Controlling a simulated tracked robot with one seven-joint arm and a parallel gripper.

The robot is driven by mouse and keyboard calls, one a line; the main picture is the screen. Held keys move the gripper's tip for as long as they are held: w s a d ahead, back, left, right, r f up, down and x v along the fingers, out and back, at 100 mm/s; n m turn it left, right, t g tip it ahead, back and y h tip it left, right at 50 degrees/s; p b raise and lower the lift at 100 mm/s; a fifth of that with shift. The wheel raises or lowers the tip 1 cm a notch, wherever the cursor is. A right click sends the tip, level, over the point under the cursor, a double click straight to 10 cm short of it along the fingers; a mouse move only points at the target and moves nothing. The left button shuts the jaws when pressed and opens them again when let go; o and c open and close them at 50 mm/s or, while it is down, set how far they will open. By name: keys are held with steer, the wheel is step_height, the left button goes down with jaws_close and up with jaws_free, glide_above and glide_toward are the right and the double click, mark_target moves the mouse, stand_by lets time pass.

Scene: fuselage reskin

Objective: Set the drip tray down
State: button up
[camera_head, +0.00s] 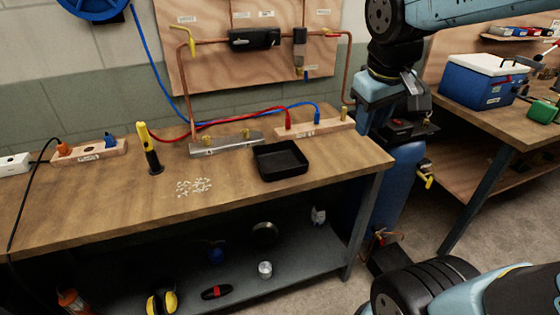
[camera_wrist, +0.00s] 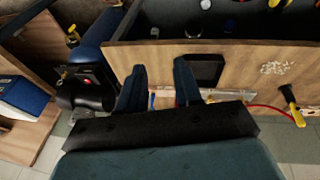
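The black rectangular drip tray (camera_head: 282,160) lies flat and empty on the wooden workbench (camera_head: 220,210), near its front right part. It also shows in the wrist view (camera_wrist: 208,69), partly behind one finger.
A metal block (camera_head: 225,144) and a wooden block with brass fittings (camera_head: 315,127) stand behind the tray. A yellow-black tool (camera_head: 149,150) stands left, near scattered white bits (camera_head: 194,187). Red and blue hoses cross the back. A blue cylinder (camera_head: 398,185) stands beside the bench.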

steer(key=w+a+f+n+g+h, duration=0.2)
steer(key=w+a+f+n+h, duration=0.2)
steer(key=w+a+f+n, duration=0.45)
steer(key=n+t+h, duration=0.2)
steer(key=n+h, duration=0.1)
steer(key=n, duration=0.5)
glide_toward(288, 170)
steer(key=x, duration=0.4)
steer(key=shift+w+a+f, duration=0.15)
steer(key=shift+w+f, duration=0.1)
steer(key=shift+d+x, duration=0.2)
steer(key=shift+x, duration=2.8)
steer(key=shift+s+r, duration=0.1)
steer(key=shift+r, duration=0.1)
jaws_close()
